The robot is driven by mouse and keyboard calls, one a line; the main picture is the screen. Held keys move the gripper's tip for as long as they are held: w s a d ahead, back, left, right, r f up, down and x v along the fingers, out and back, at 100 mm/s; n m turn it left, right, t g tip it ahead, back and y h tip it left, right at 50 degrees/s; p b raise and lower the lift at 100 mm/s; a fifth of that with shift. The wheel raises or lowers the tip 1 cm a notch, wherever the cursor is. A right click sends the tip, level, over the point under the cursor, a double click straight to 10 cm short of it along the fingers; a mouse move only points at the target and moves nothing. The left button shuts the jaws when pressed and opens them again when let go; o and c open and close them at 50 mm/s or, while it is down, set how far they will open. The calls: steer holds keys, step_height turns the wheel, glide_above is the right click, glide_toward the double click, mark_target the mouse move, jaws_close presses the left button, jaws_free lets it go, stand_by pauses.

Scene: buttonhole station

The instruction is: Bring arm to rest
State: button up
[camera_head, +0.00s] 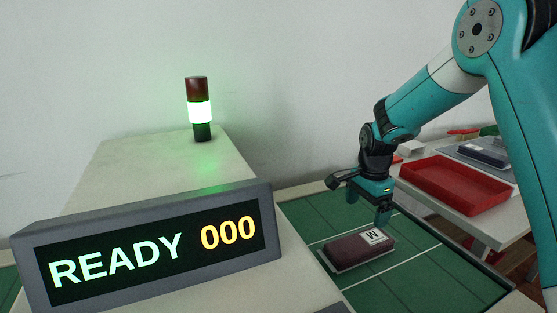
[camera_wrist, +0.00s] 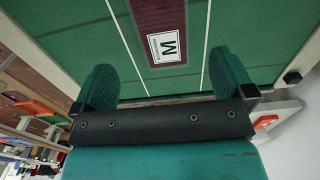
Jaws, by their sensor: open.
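My teal arm reaches down from the upper right in the head view. My gripper (camera_head: 367,209) is open and empty above the green mat (camera_head: 300,222). In the wrist view my gripper (camera_wrist: 160,85) shows its two teal fingers wide apart with nothing between them. A dark maroon folded garment (camera_head: 352,249) with a white label marked M lies on the mat below and apart from the fingers. It also shows in the wrist view (camera_wrist: 158,16), with its label beyond the fingertips. Its far end is cut off in that view.
A machine with a display (camera_head: 160,252) reading READY 000 stands at the left. Its signal tower (camera_head: 200,110) glows green. White lines cross the mat.

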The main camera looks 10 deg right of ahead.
steer(key=s+a+r+n+y+p, duration=0.1)
steer(key=s+a+r+n+p, duration=0.1)
steer(key=s+a+r+n, duration=0.5)
steer(key=s+a+r+n+y+p, duration=0.1)
steer(key=s+a+r+n, duration=0.2)
steer(key=s+n, duration=0.2)
steer(key=s+a+r+n+y+p, duration=0.1)
steer(key=s+a+r+n, duration=0.3)
steer(key=s, duration=0.5)
steer(key=s+a+r+n+y+p, duration=0.1)
steer(key=s+a+r+n, duration=0.3)
steer(key=s+n, duration=0.3)
steer(key=shift+s+a+r, duration=0.2)
steer(key=shift+s+a, duration=0.05)
steer(key=shift+s, duration=0.1)
